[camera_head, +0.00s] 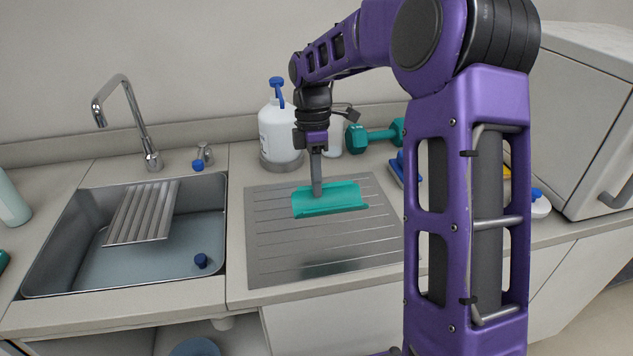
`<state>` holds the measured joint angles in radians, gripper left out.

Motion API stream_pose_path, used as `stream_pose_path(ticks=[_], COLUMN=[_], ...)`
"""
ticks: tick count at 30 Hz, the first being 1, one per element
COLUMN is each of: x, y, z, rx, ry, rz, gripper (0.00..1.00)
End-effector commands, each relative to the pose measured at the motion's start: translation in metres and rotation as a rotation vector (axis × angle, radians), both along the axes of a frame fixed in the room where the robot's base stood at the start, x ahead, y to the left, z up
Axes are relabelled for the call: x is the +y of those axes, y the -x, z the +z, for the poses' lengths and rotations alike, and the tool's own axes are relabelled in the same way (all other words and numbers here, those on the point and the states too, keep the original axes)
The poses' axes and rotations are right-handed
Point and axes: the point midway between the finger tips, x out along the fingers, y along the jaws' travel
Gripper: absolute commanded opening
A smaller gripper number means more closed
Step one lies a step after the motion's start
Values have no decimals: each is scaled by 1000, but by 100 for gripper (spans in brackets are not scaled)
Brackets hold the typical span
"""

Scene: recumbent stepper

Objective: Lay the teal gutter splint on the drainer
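The teal gutter splint (340,200) is an open trough with its hollow side up. It is over the middle of the grey grooved drainer (290,262), right of the sink; I cannot tell whether it rests on the drainer or is just above it. My gripper (317,190) points straight down at the splint, left of its middle. Its fingers line up as one grey bar in front of the splint's far wall, and any finger behind that wall is hidden. Whether they are closed on the wall is unclear.
Behind the drainer stand a white bottle (278,130) and teal dumbbell (374,136). My arm covers the right side. The drainer's front is clear.

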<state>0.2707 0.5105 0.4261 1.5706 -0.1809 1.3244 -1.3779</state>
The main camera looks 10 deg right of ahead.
Motion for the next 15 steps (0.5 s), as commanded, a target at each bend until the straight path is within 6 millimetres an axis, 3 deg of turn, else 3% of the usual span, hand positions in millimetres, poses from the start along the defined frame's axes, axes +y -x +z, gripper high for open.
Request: stream_pose_path(ticks=[6,15], x=[0,0], y=[0,0], z=[3,-43], rx=[0,1], ry=[0,0], rz=[0,0], gripper=[0,0])
